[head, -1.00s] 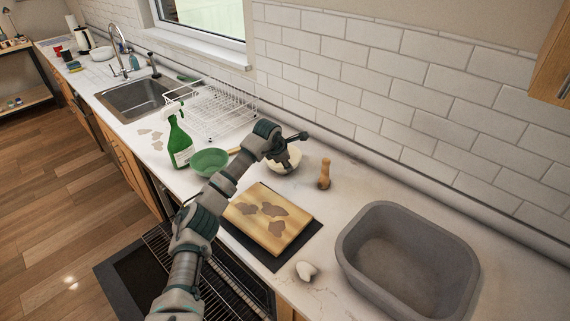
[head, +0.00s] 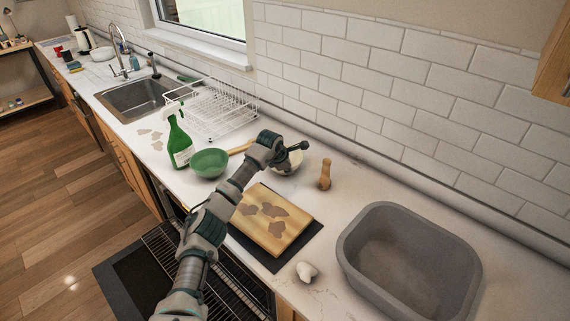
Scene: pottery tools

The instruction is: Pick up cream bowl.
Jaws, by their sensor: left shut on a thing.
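The cream bowl (head: 295,159) is on the counter at mid-picture, beyond the cutting board. My left gripper (head: 284,166) is at the bowl's near left side and shut on it. The wrist and gripper cover much of the bowl, so the finger contact is hard to see. I cannot tell whether the bowl is clear of the counter. My right gripper is not in view.
A green bowl (head: 210,164) and green spray bottle (head: 179,140) stand to the left. A wooden pestle-like tool (head: 325,175) is right of the cream bowl. The cutting board (head: 262,236), white lump (head: 307,271) and grey basin (head: 353,262) are nearer. A dish rack (head: 222,110) stands behind.

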